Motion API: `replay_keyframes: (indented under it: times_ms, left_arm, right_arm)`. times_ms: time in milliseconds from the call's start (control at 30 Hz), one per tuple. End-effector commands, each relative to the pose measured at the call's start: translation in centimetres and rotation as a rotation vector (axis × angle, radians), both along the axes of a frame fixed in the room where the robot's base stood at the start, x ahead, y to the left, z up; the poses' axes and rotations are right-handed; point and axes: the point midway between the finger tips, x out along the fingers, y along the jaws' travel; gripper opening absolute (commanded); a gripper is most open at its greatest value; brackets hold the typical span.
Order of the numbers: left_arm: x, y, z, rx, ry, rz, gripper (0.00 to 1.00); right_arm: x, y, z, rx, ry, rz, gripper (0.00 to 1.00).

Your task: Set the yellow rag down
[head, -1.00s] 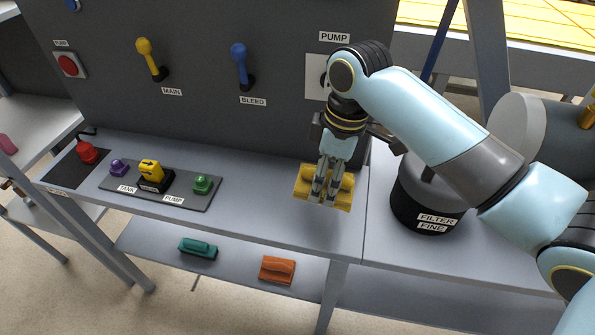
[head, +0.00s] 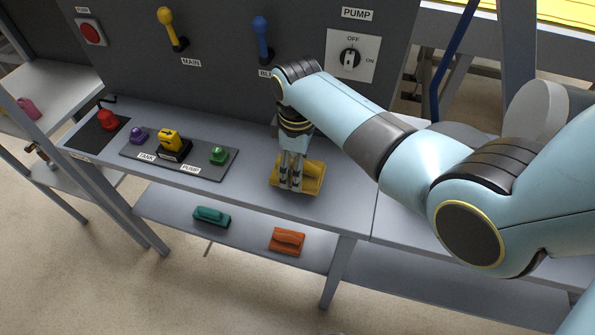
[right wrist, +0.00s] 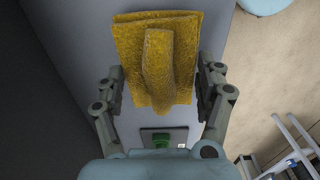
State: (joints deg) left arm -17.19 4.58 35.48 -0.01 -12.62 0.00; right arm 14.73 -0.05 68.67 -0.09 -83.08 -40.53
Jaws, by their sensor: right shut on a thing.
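The yellow rag (head: 314,177) is a folded cloth with a raised ridge along its middle. In the head view it is at the bench top (head: 342,204), near the front edge; I cannot tell whether it rests fully on it. My right gripper (head: 290,187) points down over the rag and is shut on its ridge. In the right wrist view the rag (right wrist: 183,45) lies between the two fingers, with its flat part spreading past them. My left gripper is not in view.
Bench right of the rag is clear.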

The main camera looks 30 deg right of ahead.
Motion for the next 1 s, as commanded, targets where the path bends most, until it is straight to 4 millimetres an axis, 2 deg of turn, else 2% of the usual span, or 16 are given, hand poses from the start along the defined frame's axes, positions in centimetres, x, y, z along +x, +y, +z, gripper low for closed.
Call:
replay_keyframes:
  times_ms: [133,433,467,600,900,1000]
  left_arm:
    - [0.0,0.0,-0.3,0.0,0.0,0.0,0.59]
    - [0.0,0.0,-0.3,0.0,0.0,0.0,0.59]
    - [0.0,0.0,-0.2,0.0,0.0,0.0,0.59]
    - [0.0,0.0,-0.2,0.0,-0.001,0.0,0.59]
    - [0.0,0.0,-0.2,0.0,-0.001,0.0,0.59]
    - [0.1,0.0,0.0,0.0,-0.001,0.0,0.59]
  right_arm:
    - [-0.1,0.0,-2.1,0.0,0.003,0.0,0.36]
    - [-0.1,0.0,-2.5,0.001,0.001,-0.001,0.36]
    - [-0.1,0.0,-2.4,0.001,0.001,-0.001,0.75]
    - [-0.1,0.0,-2.4,0.001,0.001,-0.001,0.94]
    - [-0.1,0.0,-2.3,0.001,0.001,-0.001,0.95]
    - [0.0,0.0,-1.5,0.001,-0.001,-0.001,0.95]
